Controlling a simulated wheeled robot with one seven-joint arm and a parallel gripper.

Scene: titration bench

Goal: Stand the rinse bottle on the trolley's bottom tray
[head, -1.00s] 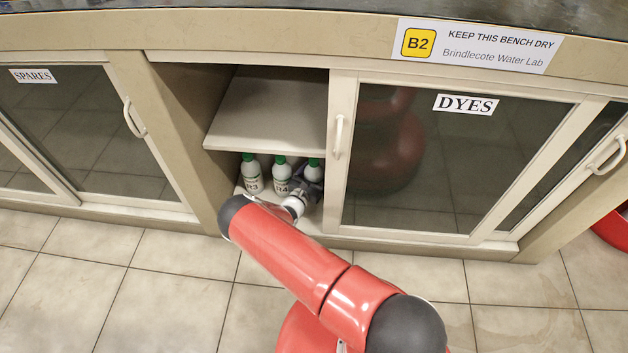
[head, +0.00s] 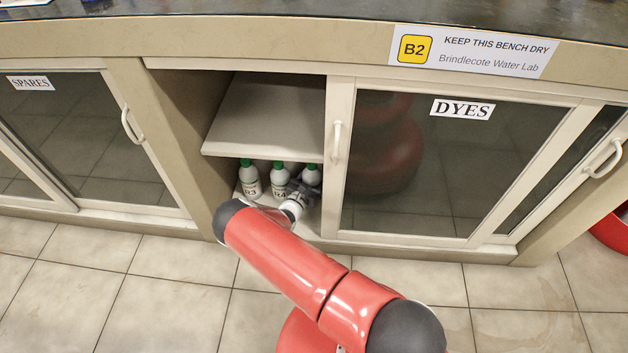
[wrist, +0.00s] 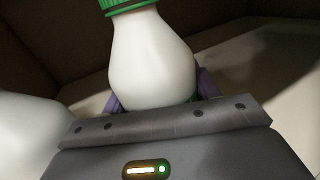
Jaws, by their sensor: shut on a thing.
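Several white bottles with green caps stand in the open cupboard bay, below its shelf. The left one (head: 249,181) reads R3 and the middle one (head: 279,181) seems to read R4. My gripper (head: 303,188) reaches in at the right and is shut on the rightmost bottle (head: 311,175). In the wrist view this bottle (wrist: 152,62) stands upright between the fingers, its label not visible. A second white bottle (wrist: 28,125) is close on the left. I cannot tell whether the held bottle is raised off the cupboard floor. The trolley is not in view.
A cream shelf (head: 268,133) hangs close above the bottles. The sliding DYES door (head: 430,170) closes off the right side, and a post (head: 165,150) bounds the left. A red object (head: 611,232) shows at the right edge. The tiled floor (head: 150,290) in front is clear.

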